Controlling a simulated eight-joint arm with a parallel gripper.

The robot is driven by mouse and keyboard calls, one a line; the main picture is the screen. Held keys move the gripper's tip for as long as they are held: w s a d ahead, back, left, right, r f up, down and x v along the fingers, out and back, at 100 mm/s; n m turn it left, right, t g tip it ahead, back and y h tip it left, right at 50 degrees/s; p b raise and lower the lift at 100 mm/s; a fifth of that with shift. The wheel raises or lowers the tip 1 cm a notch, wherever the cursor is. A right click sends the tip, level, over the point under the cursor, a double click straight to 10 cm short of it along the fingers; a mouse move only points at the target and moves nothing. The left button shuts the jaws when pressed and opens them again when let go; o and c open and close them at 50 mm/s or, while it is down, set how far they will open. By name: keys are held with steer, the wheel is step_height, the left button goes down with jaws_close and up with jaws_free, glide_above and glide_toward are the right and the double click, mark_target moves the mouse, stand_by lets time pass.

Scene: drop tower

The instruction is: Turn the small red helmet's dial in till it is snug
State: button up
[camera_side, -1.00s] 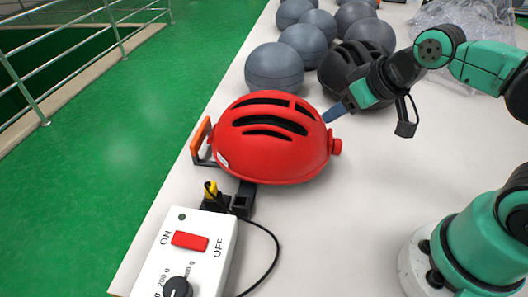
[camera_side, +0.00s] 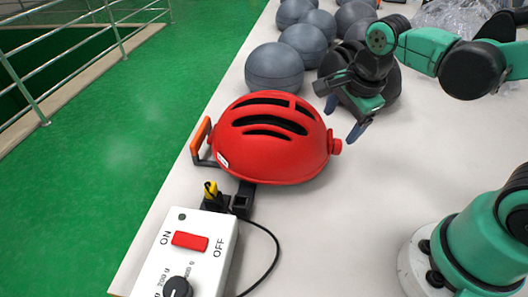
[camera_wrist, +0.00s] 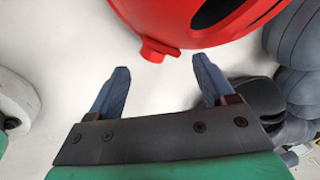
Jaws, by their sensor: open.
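The red helmet (camera_side: 268,138) sits on the pale table in the side view, with dark vent slots on top. Its small red dial (camera_side: 337,146) sticks out from the right end of the helmet. In the wrist view the red helmet (camera_wrist: 190,15) fills the top, and the dial (camera_wrist: 154,50) points down toward the gap between my fingers. My gripper (camera_side: 344,120) is open and empty, above and behind the dial. In the wrist view my gripper (camera_wrist: 160,66) has its two blue fingers spread wide, one to each side of the dial and apart from it.
Several grey balls (camera_side: 274,70) stand behind the helmet, with a black helmet (camera_side: 388,88) beside them, partly hidden by my arm. A white control box (camera_side: 190,255) with a red switch stands in front, its black cable on the table.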

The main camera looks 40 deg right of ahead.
mark_target(337, 142)
steer(key=m, duration=0.2)
steer(key=f+m, duration=0.1)
steer(key=m, duration=0.1)
steer(key=shift+d+g, duration=0.2)
steer(key=shift+g, duration=0.2)
steer(key=m, duration=0.3)
steer(key=shift+d+f+g, duration=0.15)
steer(key=shift+f+g, duration=0.15)
steer(key=shift+w+d+f, duration=0.1)
steer(key=shift+w+f, duration=0.05)
steer(key=shift+f, duration=0.75)
steer(key=shift+w+d+f, duration=0.1)
steer(key=shift+d+f, duration=0.05)
steer(key=shift+f, duration=0.7)
steer(key=shift+w+d+f, duration=0.1)
steer(key=shift+w+f, duration=0.05)
steer(key=shift+f, duration=0.75)
jaws_close()
